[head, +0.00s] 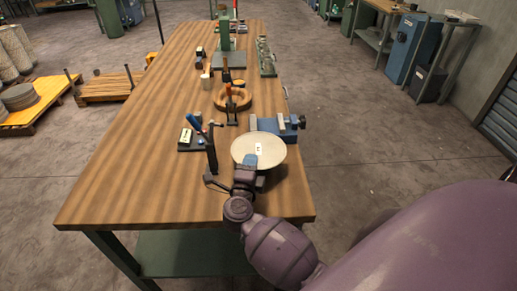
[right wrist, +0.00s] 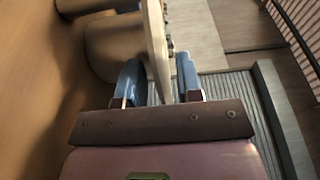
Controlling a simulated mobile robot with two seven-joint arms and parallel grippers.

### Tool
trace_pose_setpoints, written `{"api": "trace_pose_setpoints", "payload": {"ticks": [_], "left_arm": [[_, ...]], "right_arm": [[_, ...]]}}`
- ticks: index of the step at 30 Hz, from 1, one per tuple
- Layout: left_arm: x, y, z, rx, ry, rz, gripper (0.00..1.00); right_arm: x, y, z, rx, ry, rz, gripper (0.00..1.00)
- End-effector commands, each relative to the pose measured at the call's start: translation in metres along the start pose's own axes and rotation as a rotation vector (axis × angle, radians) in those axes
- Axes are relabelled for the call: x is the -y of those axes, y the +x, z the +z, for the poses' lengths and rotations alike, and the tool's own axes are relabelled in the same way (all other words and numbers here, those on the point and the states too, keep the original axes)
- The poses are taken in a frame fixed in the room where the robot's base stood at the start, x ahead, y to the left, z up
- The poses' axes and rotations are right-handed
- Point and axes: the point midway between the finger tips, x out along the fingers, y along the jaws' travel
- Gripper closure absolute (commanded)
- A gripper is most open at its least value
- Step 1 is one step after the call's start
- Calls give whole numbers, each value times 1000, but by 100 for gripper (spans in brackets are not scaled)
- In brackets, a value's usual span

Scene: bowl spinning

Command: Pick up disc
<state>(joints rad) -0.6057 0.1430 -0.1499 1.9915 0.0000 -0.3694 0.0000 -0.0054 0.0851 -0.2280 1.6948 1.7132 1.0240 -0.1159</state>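The disc (head: 265,157) is round, cream-coloured and thin, with a small white marked patch near its middle. It lies roughly flat near the right front corner of the wooden bench in the head view. In the right wrist view the disc (right wrist: 156,45) shows edge-on between two blue fingers. My right gripper (right wrist: 162,82) straddles its near edge, with a narrow gap seen beside the disc; firm contact on both sides does not show. It also shows in the head view (head: 247,164), over the disc's near edge. What supports the disc is hidden. My left gripper is not in view.
A blue vise (head: 287,124) stands just behind the disc. A wooden ring-shaped bowl (head: 243,99) and a black stand with tools (head: 190,143) are farther left. The left front of the bench (head: 115,185) is clear.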

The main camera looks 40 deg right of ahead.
Motion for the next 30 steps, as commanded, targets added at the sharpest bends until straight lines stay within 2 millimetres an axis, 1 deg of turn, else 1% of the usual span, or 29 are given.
{"api": "trace_pose_setpoints", "payload": {"ticks": [2, 3, 9, 20, 23, 26, 29, 30], "left_arm": [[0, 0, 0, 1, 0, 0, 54], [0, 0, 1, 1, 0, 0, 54], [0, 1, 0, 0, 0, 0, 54], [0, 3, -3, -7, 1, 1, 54], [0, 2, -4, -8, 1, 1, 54], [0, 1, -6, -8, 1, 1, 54], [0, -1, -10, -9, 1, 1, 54], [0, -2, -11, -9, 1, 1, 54]], "right_arm": [[0, 0, 0, 0, 0, 0, 67], [0, 0, 0, 0, 0, 0, 70], [0, -1, 0, 0, 0, 0, 100], [0, -1, 0, 0, 0, 0, 100], [4, -1, 0, 0, 1, 0, 100], [15, -1, 1, 0, 4, -1, 100], [32, -1, 0, 0, 5, -2, 100], [41, -1, 1, 0, 6, -2, 100]]}}
